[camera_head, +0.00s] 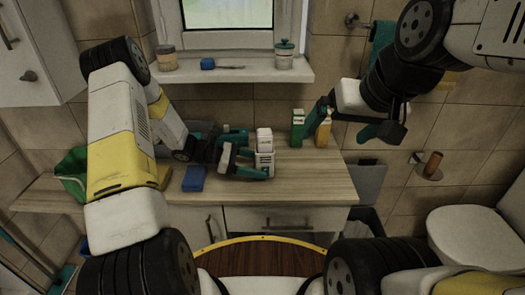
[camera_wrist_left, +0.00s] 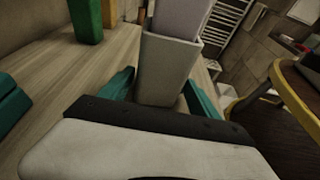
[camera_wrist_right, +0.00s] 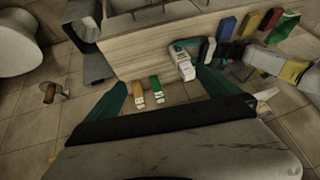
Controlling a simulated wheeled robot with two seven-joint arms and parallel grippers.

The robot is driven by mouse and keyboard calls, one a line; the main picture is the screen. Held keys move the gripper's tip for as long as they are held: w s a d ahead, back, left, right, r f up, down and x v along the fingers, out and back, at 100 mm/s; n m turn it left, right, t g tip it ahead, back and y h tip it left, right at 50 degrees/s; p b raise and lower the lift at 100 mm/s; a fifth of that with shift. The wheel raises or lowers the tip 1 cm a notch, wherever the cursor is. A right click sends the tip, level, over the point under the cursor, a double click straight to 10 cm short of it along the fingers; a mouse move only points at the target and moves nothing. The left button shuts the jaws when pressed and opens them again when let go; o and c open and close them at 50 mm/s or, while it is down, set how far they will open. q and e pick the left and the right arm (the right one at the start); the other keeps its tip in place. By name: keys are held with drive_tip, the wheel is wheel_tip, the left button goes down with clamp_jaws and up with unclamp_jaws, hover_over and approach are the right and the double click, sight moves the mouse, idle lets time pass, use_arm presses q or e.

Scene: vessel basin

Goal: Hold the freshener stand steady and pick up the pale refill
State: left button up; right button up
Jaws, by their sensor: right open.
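The freshener stand (camera_head: 265,166) is a small white upright holder on the wooden counter; it also shows in the left wrist view (camera_wrist_left: 165,72). The pale refill (camera_head: 264,140) sits upright in its top and shows as a pale lavender block in the left wrist view (camera_wrist_left: 180,18). My left gripper (camera_head: 246,155) has its teal fingers on both sides of the stand and appears closed on it, though the contact is partly hidden. My right gripper (camera_head: 346,125) is open and empty, right of the stand and above the counter's right end.
A green refill (camera_head: 297,130) and an orange refill (camera_head: 323,132) stand right of the stand. A blue block (camera_head: 194,179) lies on the counter (camera_head: 310,185) to the left. A sill (camera_head: 235,73) with jars is behind.

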use_arm(q)
drive_tip(key=shift+d+f, duration=0.1)
drive_tip(key=shift+d, duration=0.25)
